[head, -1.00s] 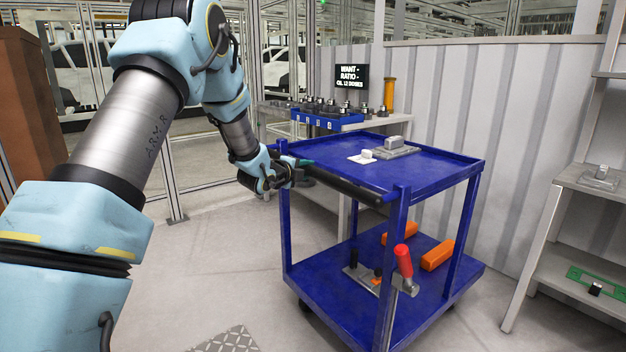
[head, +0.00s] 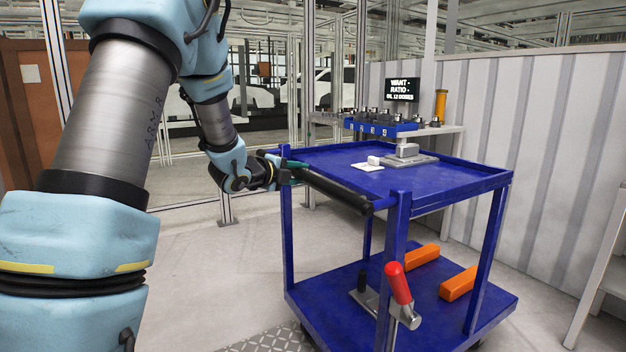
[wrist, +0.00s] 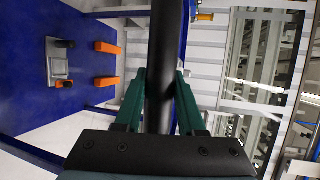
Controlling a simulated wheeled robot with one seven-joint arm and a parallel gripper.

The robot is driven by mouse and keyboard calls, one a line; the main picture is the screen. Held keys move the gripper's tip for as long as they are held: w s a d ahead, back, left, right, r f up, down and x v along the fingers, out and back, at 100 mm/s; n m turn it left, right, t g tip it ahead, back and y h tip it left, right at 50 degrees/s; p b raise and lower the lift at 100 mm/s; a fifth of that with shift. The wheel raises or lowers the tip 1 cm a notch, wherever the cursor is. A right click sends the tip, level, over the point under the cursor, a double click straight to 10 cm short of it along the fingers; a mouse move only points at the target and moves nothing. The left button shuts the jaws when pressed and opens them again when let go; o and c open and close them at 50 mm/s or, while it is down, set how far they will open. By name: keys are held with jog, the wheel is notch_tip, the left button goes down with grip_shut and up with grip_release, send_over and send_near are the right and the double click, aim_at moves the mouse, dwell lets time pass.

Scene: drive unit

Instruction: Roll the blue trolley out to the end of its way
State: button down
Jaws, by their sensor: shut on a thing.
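The blue trolley (head: 458,187) stands in the middle right of the head view, with a top tray, a lower shelf and corner posts. Its black push handle (head: 330,190) runs along the near side of the top. My gripper (head: 283,172) is at the far left part of this handle. In the wrist view my gripper's green fingers (wrist: 158,95) stand on either side of the dark handle bar (wrist: 165,50), shut on it. The trolley's wheels are mostly hidden.
A metal fixture (head: 405,157) and a white piece lie on the top tray. Orange blocks (head: 458,283) lie on the lower shelf. A bench with a blue rack (head: 380,130) and a sign (head: 402,90) stands behind. A ribbed wall (head: 560,130) bounds the right. Floor at left is open.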

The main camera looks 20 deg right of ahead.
jog(key=s+a+b, duration=0.1)
jog(key=s+a, duration=0.1)
jog(key=a, duration=0.8)
jog(key=s+a+b, duration=0.2)
jog(key=a, duration=0.9)
jog(key=shift+a+f, duration=0.1)
jog(key=c, duration=0.8)
grip_release()
jog(key=shift+a, duration=0.1)
jog(key=o, duration=0.3)
jog(key=v, duration=1)
jog(key=shift+s+a, duration=0.2)
jog(key=shift+s, duration=0.15)
